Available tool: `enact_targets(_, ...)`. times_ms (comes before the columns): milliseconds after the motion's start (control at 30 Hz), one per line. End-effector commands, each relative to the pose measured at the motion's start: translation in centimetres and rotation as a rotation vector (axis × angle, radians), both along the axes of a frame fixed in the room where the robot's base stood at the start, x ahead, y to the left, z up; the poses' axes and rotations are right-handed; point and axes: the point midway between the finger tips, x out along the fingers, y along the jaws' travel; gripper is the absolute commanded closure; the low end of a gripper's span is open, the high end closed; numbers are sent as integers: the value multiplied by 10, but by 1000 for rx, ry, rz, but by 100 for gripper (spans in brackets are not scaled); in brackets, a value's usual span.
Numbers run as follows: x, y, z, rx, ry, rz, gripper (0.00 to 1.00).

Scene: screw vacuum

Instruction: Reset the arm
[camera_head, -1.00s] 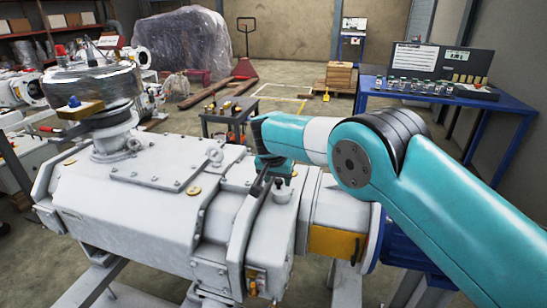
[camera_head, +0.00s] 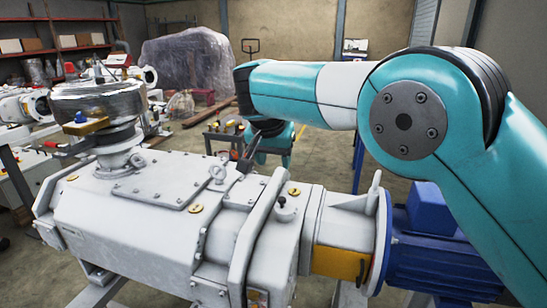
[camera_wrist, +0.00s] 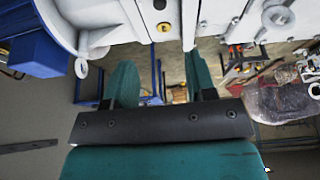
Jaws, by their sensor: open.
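My teal arm (camera_head: 300,90) reaches in from the right and crosses above the grey vacuum pump (camera_head: 150,205). My gripper (camera_head: 247,158) has dark fingers and appears just above or behind the pump's top edge; the exact gap cannot be told. In the wrist view, my gripper (camera_wrist: 160,72) shows two separated fingers with nothing held between them. The pump's pale casing (camera_wrist: 120,20) fills the top of that view, with a brass plug (camera_wrist: 163,27) near the fingers.
A blue motor (camera_head: 425,255) with an orange-yellow coupling window (camera_head: 340,263) joins the pump's right end. A wrapped round part (camera_head: 97,103) stands on the pump's left. A small tool table (camera_head: 225,135) and a covered bulk (camera_head: 187,62) stand behind. Open floor lies between them.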

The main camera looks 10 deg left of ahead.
Motion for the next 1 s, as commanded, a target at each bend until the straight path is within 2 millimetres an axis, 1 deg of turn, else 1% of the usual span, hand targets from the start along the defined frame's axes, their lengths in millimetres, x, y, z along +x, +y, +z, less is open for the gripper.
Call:
enact_targets(167, 0, -3, 2, -1, 1, 5, 49)
enact_targets(267, -2, -17, 12, -7, 12, 39, 49)
enact_targets(367, -12, -44, 28, -15, 37, 120, 49)
enact_targets(400, -19, -58, 36, -17, 51, 162, 49)
enact_targets(467, -35, -80, 45, -16, 74, 231, 49)
enact_targets(500, -47, -94, 50, -13, 89, 278, 49)
enact_targets(567, -68, -114, 55, -4, 113, 347, 49)
enact_targets(600, -85, -128, 58, 5, 129, 391, 49)
enact_targets(667, -112, -145, 61, 23, 150, 458, 49)
enact_targets(700, -132, -157, 61, 37, 165, 501, 49)
enact_targets(767, -164, -172, 60, 64, 185, 565, 49)
enact_targets(800, -187, -181, 59, 85, 196, 606, 49)
enact_targets(867, -221, -192, 55, 118, 212, 663, 49)
enact_targets(900, -243, -198, 52, 140, 220, 698, 49)
enact_targets(967, -274, -204, 48, 174, 228, 746, 49)
enact_targets(1000, -292, -206, 44, 196, 233, 772, 49)
